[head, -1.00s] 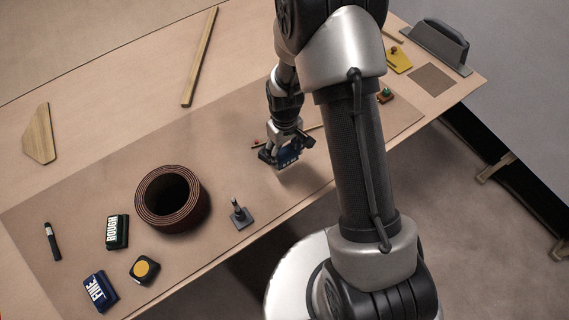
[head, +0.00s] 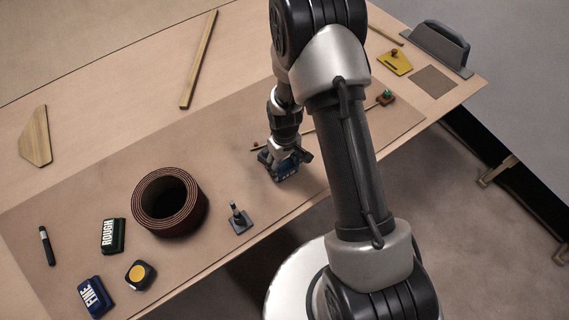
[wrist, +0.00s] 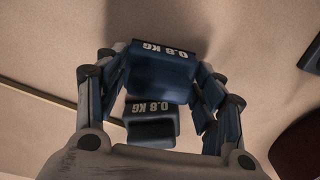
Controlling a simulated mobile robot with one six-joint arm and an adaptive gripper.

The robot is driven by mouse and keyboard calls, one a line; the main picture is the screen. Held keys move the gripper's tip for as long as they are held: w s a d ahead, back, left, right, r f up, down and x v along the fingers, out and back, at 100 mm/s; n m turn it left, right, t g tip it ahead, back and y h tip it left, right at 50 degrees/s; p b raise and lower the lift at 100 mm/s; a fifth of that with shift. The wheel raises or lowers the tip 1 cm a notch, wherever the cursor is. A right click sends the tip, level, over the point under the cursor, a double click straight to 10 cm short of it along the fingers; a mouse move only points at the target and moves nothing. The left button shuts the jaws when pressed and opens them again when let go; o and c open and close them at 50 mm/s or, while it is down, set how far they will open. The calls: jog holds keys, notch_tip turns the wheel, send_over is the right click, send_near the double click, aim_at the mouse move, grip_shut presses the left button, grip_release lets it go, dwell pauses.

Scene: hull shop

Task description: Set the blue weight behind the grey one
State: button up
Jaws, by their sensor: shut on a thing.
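The blue weight (head: 286,174) is in the jaws of my gripper (head: 285,159), over the brown mat. In the wrist view the blue weight (wrist: 160,78) sits between the fingers, with white "0.8 KG" lettering on it. I cannot tell whether its underside touches the mat.
A brown coiled roll (head: 170,203) stands left of the grey weight. ROUGH (head: 113,236) and FINE (head: 96,297) blocks and a tape measure (head: 140,274) lie further left. A thin rod (head: 325,124) with a green-topped end lies behind my gripper.

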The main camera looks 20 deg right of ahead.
jog(key=o, duration=1.7)
jog(key=shift+o, duration=0.2)
notch_tip(320, 180, up, 12)
jog(key=p, duration=0.4)
notch_tip(320, 180, up, 12)
jog(key=t, duration=0.1)
send_over(285, 162)
jog(key=s, duration=0.2)
jog(key=s+r+m+t, duration=0.3)
jog(key=s+r, duration=1.4)
jog(key=s, duration=0.2)
jog(key=shift+s+m+t, duration=0.25)
jog(key=shift+m+t, duration=0.05)
